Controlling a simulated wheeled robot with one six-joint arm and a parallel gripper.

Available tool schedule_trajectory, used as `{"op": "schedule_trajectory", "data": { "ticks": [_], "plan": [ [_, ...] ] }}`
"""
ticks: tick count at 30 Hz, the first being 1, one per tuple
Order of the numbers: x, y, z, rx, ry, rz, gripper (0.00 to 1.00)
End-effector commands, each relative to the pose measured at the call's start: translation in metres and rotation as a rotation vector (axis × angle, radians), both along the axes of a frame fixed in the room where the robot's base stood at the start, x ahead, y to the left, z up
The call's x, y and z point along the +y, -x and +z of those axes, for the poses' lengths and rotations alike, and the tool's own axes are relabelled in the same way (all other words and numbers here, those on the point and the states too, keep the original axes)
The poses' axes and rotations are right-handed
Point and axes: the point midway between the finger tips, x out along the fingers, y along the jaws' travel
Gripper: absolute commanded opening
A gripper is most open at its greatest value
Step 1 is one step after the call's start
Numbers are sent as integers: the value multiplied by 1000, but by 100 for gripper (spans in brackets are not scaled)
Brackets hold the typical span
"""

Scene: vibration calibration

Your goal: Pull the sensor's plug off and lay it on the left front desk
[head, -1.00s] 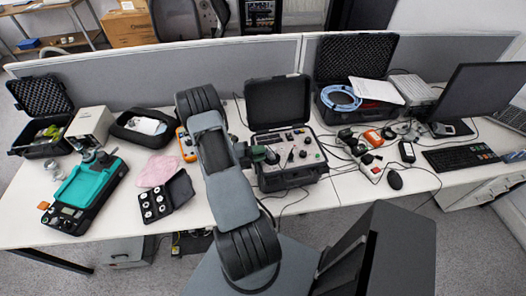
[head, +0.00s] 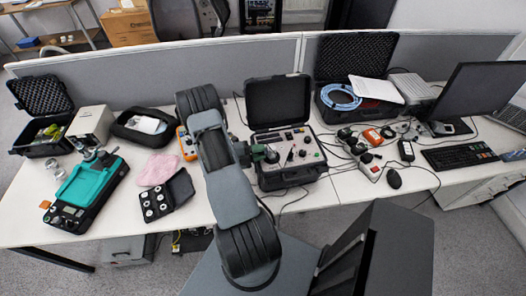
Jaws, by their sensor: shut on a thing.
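The portable vibration calibrator (head: 290,172) stands in an open black case on the desk (head: 215,218), lid raised behind its light panel of knobs and sockets. My arm reaches over the desk, and my gripper (head: 268,155) is at the left part of that panel. It is small and dark here, and its fingers are hard to make out. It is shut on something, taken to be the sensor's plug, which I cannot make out. The sensor and the plug's socket are also not distinguishable. The left front desk area holds a teal-topped instrument (head: 88,185).
A small open black case with round white parts (head: 158,203), a pink cloth (head: 157,170) and an orange meter (head: 186,143) lie left of my arm. Cables and small devices (head: 370,165) crowd the right. A grey partition (head: 190,75) runs behind. Bare desk shows along the front edge.

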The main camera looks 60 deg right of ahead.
Motion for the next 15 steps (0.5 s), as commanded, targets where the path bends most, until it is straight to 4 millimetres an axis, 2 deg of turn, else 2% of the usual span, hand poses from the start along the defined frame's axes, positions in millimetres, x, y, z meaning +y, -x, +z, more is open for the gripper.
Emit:
{"op": "schedule_trajectory", "data": {
  "ticks": [15],
  "plan": [
    [3, -5, 0, -2, 1, 1, 0]
  ]
}}
